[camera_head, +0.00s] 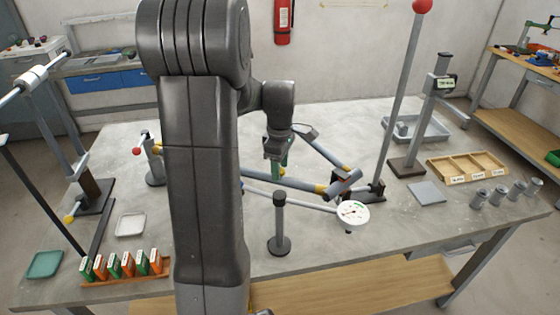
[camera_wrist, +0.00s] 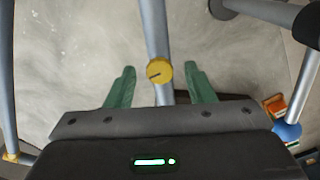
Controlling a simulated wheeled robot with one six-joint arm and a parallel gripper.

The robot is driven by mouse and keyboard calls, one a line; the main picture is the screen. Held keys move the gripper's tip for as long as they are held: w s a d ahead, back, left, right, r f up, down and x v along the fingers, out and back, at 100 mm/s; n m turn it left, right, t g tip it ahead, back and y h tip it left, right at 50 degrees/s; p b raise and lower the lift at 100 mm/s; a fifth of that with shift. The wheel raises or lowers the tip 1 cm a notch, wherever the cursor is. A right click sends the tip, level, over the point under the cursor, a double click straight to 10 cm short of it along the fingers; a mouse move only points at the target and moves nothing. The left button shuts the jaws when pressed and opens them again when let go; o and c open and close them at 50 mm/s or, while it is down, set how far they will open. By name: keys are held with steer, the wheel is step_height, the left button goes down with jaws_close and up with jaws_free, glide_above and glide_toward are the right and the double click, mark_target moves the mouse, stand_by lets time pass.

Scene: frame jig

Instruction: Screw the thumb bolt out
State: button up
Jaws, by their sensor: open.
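The thumb bolt (camera_wrist: 159,71) is a round yellow knob with a dark slot line on its face. In the wrist view it sits on a grey tube (camera_wrist: 154,28) that runs up the picture. My gripper (camera_wrist: 160,72) is open, with one green finger on each side of the bolt and a visible gap to both. I cannot tell how far the fingertips stand from the bolt in depth. In the head view my gripper (camera_head: 281,163) points down over the tube frame (camera_head: 270,180), and the bolt is hard to make out there.
A dial gauge (camera_head: 353,213) and a short grey post (camera_head: 280,225) stand in front of the frame. A tall rod with a red ball (camera_head: 422,6) rises at right. A card rack (camera_head: 125,275) is at front left. A wooden tray (camera_head: 467,167) lies at right.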

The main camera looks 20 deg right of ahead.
step_height(320, 180, up, 14)
steer(key=shift+b, duration=0.4)
steer(key=shift+f, duration=0.15)
